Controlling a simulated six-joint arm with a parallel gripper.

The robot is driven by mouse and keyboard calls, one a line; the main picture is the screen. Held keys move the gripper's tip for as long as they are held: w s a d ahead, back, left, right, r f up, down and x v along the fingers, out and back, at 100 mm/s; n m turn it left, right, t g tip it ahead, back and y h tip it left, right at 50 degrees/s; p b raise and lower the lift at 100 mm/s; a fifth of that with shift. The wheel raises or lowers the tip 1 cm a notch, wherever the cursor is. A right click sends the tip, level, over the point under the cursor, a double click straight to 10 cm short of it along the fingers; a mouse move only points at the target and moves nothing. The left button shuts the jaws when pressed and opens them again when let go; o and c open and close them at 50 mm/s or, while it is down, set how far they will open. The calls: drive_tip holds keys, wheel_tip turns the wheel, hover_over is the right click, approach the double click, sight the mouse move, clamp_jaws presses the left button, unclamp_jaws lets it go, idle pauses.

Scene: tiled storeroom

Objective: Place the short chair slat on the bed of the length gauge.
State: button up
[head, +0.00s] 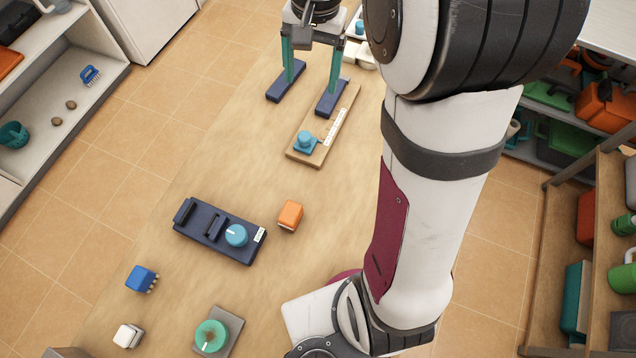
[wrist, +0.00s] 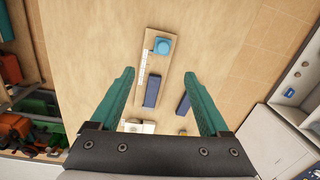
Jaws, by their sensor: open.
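The length gauge (head: 306,151) is a pale wooden board with a white scale strip and a light-blue knobbed stop at its near end. In the wrist view the gauge (wrist: 140,99) shows a dark blue bar (wrist: 152,91) lying lengthwise on it, apart from the stop. A second dark blue bar (wrist: 184,104) lies beside the board, partly behind a finger. The head view shows this bar (head: 276,92) left of the gauge. I cannot tell for certain which bar is the short slat. My gripper (head: 312,82) is open and empty, its teal fingers spread above the bars.
A navy fixture (head: 200,232) with a blue knob stands mid-table, with an orange block (head: 290,214) beside it.

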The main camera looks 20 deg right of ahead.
drive_tip(key=s+a+f+n, duration=0.1)
drive_tip(key=s+a, duration=0.3)
drive_tip(key=s, duration=0.8)
drive_tip(key=s+a+n+y, duration=0.1)
drive_tip(key=s+a, duration=0.3)
drive_tip(key=s, duration=0.7)
drive_tip(key=shift+s+a+f, duration=0.25)
drive_tip(key=shift+s+f, duration=0.1)
drive_tip(key=shift+s, duration=0.05)
